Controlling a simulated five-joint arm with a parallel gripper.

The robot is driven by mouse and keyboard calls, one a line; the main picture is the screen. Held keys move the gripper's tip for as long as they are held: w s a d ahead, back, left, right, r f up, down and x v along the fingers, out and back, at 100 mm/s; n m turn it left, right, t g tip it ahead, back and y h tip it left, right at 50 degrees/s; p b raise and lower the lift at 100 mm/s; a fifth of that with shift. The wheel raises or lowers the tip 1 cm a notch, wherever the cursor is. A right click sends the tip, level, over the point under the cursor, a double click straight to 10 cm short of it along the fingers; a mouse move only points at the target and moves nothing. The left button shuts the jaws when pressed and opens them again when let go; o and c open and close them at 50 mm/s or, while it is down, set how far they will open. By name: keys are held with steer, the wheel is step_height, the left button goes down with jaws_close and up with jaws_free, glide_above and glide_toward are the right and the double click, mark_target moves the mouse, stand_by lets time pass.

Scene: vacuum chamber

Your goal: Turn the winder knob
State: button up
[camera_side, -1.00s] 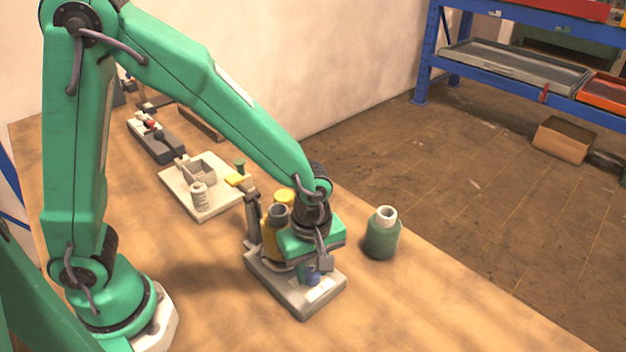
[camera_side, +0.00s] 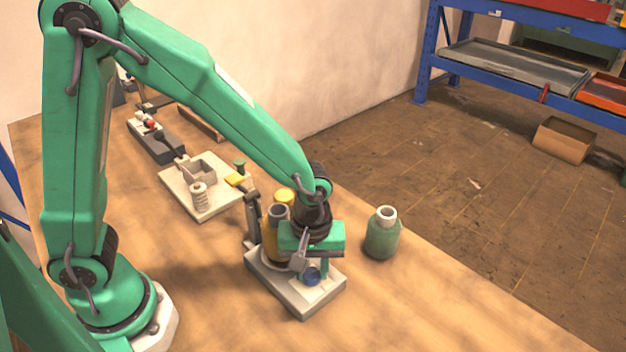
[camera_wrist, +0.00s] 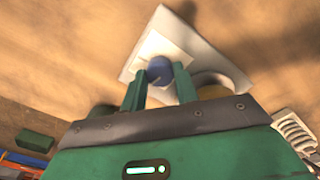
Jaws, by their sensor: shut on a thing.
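The winder knob (camera_side: 312,275) is a small blue round knob on a pale grey base (camera_side: 301,305). In the wrist view the blue knob (camera_wrist: 159,69) sits between the two green fingers. My gripper (camera_side: 311,270) points down over the front of the base and is shut on the knob; it also shows in the wrist view (camera_wrist: 159,80). A yellow-brown cylinder (camera_side: 270,243) with a grey top stands at the back of the same base, partly hidden behind my gripper.
A green bottle (camera_side: 381,238) with a pale neck stands right of the base. A cream board (camera_side: 180,196) with a small box and a ribbed spool lies behind to the left. A dark fixture (camera_side: 158,145) is further back. The table's front is clear.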

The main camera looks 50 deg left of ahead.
mark_target(312, 273)
steer(key=o, duration=1)
steer(key=shift+r, duration=3.95)
